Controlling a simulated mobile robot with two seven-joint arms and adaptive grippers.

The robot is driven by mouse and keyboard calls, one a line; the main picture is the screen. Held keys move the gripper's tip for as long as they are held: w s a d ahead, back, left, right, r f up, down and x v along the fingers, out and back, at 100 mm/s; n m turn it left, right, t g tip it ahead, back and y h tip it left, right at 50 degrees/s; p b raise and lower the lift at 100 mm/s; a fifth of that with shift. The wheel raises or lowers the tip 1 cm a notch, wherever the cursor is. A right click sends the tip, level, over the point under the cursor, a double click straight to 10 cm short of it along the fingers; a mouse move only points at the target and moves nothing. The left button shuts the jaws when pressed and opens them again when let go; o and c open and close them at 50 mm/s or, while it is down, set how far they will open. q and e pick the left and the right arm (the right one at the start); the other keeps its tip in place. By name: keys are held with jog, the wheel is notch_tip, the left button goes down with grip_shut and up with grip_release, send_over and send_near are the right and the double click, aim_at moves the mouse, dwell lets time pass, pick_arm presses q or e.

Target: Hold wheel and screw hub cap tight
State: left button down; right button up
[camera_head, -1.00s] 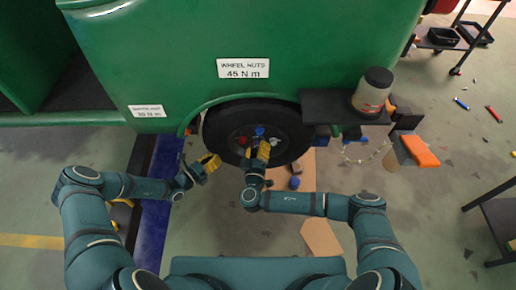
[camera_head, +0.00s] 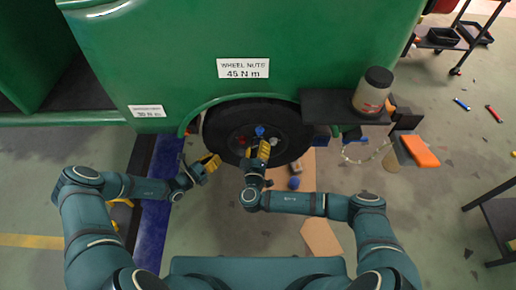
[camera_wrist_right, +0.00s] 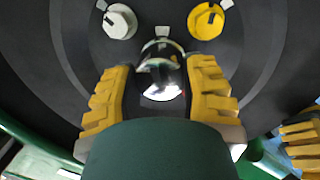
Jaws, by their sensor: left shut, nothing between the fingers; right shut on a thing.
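The black wheel (camera_head: 222,121) sits under the green arch of the vehicle, its face towards me. In the right wrist view a shiny chrome hub cap (camera_wrist_right: 158,78) is at the wheel (camera_wrist_right: 85,50) centre. My right gripper (camera_head: 258,150) is shut on the hub cap, one yellow finger on each side. Coloured nuts surround the hub, including a white one (camera_wrist_right: 119,21) and a yellow one (camera_wrist_right: 206,20). My left gripper (camera_head: 211,162) is shut and empty, just left of and below the wheel. Its yellow fingers also show in the right wrist view (camera_wrist_right: 302,135).
A dark shelf (camera_head: 322,105) with a jar (camera_head: 372,90) juts out right of the wheel. An orange-topped block (camera_head: 420,150) is farther right. A dark table (camera_head: 495,215) stands at the right edge.

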jog(key=shift+s+a, duration=0.1)
jog(key=shift+a, duration=0.15)
jog(key=o, duration=1.3)
jog(key=shift+r, duration=0.1)
jog(key=shift+d, duration=0.1)
jog(key=s, duration=0.8)
jog(key=s+a, duration=0.1)
jog(key=s, duration=0.3)
jog(key=shift+a, duration=0.1)
